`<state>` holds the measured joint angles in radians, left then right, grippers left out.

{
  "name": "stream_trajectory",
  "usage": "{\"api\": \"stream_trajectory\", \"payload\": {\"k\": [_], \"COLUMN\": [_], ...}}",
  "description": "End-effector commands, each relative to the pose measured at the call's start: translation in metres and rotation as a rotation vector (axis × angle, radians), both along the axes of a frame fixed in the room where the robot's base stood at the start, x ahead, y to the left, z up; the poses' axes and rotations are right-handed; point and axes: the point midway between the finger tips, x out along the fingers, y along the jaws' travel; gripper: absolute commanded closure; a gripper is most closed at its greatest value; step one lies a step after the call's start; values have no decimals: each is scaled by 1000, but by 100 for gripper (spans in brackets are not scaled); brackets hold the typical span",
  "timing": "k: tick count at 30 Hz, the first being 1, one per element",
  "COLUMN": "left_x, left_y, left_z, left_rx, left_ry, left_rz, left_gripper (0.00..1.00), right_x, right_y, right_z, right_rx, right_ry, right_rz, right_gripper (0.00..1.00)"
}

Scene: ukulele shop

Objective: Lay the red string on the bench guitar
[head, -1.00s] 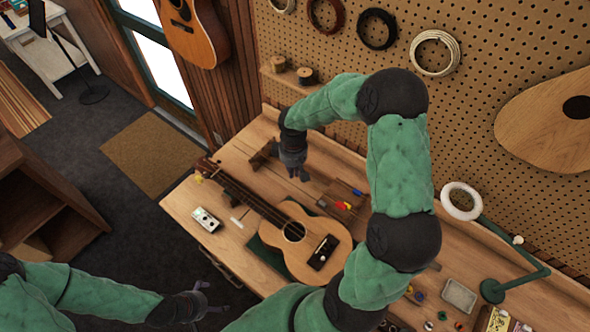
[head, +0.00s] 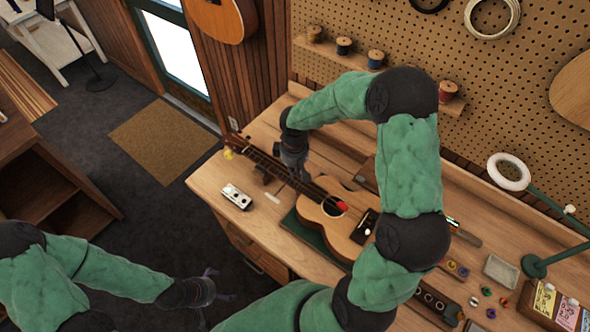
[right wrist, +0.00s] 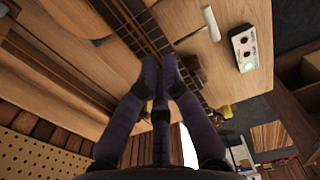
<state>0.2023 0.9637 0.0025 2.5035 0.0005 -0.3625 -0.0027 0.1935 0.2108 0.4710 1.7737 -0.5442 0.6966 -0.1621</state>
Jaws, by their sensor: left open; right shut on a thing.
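The bench guitar (head: 352,231) lies face up on the bench, partly covered by my right arm. A small red patch (head: 341,205) shows at its sound hole; I cannot tell whether this is the red string. My right gripper (head: 302,179) is over the neck, left of the body in the head view. In the right wrist view its fingertips (right wrist: 163,62) are together in front of the neck (right wrist: 146,30). What they hold is hidden. My left gripper (head: 212,285) is open and empty, over the floor in front of the bench.
A lamp (head: 535,267), a small grey tray (head: 501,271) and several small coloured pieces stand at the right. Thread spools (head: 344,46) sit on the wall shelf.

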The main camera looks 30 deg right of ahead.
Motion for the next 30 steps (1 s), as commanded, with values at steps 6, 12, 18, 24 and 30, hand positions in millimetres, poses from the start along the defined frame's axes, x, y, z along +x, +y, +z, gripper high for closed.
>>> {"api": "stream_trajectory", "payload": {"k": [6, 12, 18, 24, 30], "left_x": [0, 0, 0, 0, 0], "left_y": [0, 0, 0, 0, 0], "left_z": [-8, -10, -17, -27, -37], "left_rx": [0, 0, 0, 0, 0], "left_ry": [0, 0, 0, 0, 0], "left_rz": [0, 0, 0, 0, 0], "left_gripper": [0, 0, 0, 0, 0], "right_x": [0, 0, 0, 0, 0], "right_y": [0, 0, 0, 0, 0], "right_z": [-1, -4, -16, -31, -46], "right_rx": [-2, -2, -1, -2, -1], "right_ry": [-3, -1, 1, 1, 0], "right_rz": [0, 0, 0, 0, -1], "right_gripper": [100, 100, 100, 100, 100]}}
